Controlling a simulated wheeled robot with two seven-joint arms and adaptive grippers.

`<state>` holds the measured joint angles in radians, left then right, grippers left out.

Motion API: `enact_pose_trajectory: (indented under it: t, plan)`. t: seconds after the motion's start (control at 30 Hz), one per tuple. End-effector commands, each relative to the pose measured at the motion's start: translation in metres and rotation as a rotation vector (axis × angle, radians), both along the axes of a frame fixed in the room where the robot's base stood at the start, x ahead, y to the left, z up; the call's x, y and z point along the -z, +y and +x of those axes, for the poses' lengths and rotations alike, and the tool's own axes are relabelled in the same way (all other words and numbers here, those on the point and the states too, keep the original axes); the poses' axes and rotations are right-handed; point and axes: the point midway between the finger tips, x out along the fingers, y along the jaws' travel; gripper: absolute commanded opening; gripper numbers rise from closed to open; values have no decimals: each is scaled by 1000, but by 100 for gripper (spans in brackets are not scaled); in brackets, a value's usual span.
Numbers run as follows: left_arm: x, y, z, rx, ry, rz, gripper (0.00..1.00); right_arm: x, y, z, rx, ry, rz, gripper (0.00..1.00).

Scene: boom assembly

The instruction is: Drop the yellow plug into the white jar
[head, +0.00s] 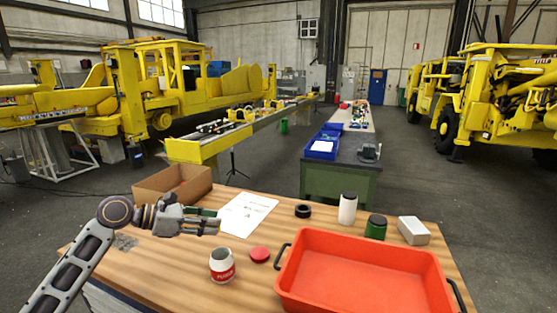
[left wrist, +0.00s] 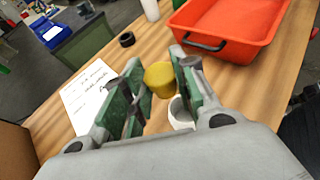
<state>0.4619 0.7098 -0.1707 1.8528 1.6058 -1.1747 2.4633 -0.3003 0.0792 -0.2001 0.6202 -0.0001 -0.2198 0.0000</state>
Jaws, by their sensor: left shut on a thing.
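My left gripper (head: 203,224) is above the left part of the wooden table. In the left wrist view, the green-padded fingers of this gripper (left wrist: 158,66) are shut on the yellow plug (left wrist: 159,79), a short tapered piece. The plug cannot be made out in the head view. An open white jar (head: 222,266) with a red label stands upright on the table, in front and to the right of the gripper. Its rim shows in the left wrist view (left wrist: 179,114), partly hidden by the right finger and the plug. My right gripper is not in view.
A red lid (head: 260,254) lies beside the jar, and an orange tray (head: 360,246) fills the table's right. Behind are a black ring (head: 303,211), a white bottle (head: 348,210), a green jar (head: 376,228) and a pale block (head: 413,231). A cardboard box (head: 160,184) and paper (head: 247,213) lie left.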

Motion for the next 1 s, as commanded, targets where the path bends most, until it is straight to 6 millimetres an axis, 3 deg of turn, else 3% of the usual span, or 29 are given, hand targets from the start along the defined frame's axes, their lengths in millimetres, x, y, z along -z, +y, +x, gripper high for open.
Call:
enact_pose_trajectory:
  t: [0.3,0.33,0.5,1.0]
  plan:
    - [0,0,0,0,-1,0,16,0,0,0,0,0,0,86]
    - [0,0,0,0,-1,0,32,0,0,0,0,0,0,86]
    - [0,0,0,0,-1,0,53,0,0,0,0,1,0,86]
    - [-2,5,-2,-1,0,0,53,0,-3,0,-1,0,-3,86]
